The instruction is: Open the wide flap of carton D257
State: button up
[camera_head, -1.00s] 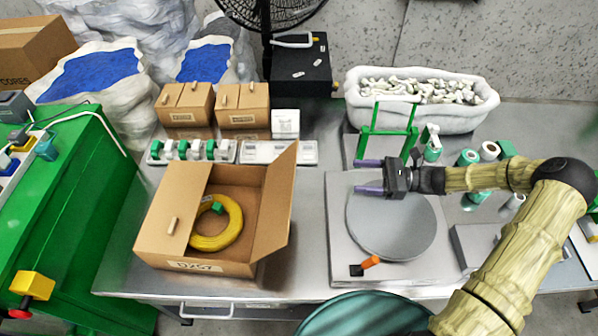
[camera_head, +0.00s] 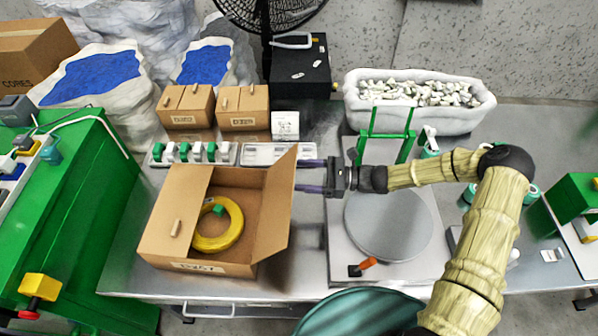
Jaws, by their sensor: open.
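Carton D257 (camera_head: 205,268) stands on the left half of the metal table. Its right flap (camera_head: 277,208) is raised and tilted outward. Its left flap (camera_head: 174,216) lies over the left part of the opening and bears a small tan knob. A yellow coil (camera_head: 234,233) with a green piece on it lies inside. My gripper (camera_head: 311,176) is open and empty, its two purple fingers pointing left, just right of the raised flap's upper part in the picture. I cannot tell whether a finger touches the flap.
A round grey plate (camera_head: 388,226) on a square base lies right of the carton, with an orange-handled item at its front. A green frame (camera_head: 384,136) stands behind it. Small cartons (camera_head: 186,106) and trays line the back. A white bin (camera_head: 418,103) stands at the back right.

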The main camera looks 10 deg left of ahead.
jog(key=shift+s+a, duration=0.2)
jog(key=shift+a, duration=0.9)
jog(key=shift+c, duration=0.5)
jog(key=c, duration=1.3)
jog(key=shift+r, duration=0.1)
jog(key=shift+r+p, duration=0.1)
jog(key=shift+p, duration=0.35)
